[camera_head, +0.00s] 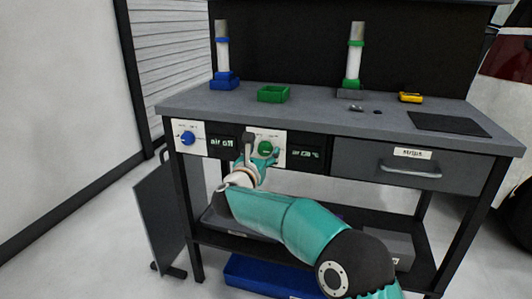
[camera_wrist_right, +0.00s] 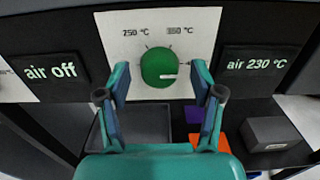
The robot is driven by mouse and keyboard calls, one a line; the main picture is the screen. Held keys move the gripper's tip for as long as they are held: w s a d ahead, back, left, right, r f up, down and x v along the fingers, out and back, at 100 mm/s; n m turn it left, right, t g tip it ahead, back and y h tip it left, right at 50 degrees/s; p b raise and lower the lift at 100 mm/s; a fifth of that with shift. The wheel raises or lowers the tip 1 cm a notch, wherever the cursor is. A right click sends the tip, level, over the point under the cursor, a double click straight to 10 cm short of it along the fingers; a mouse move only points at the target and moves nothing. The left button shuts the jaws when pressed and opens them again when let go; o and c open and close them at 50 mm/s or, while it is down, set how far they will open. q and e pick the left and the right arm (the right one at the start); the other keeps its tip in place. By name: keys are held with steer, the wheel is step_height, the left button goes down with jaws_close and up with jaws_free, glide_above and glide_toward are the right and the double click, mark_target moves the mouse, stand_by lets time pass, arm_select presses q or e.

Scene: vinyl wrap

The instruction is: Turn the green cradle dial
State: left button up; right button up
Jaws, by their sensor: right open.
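The green dial (camera_wrist_right: 160,67) sits on a white panel on the bench front, with a pale pointer mark toward its lower right. Printed temperature marks stand above it. In the head view the green dial (camera_head: 265,148) shows just above my right gripper (camera_head: 262,158). In the wrist view my right gripper (camera_wrist_right: 160,95) is open, its two fingers on either side of the dial's lower part, with nothing between them. Whether the fingers touch the dial I cannot tell. A display (camera_wrist_right: 262,64) to the right reads "air 230 °C". My left gripper is not in view.
A blue dial (camera_head: 187,138) and an "air off" display (camera_head: 222,143) are on the left. A green tray (camera_head: 273,93), two tool stands and a yellow item (camera_head: 410,97) stand on the bench top (camera_head: 310,112). A drawer (camera_head: 405,165) with a handle is on the right.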

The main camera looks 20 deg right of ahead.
steer(key=c, duration=1)
steer(key=shift+d, duration=0.4)
steer(key=shift+c, duration=0.6)
steer(key=shift+a, duration=0.2)
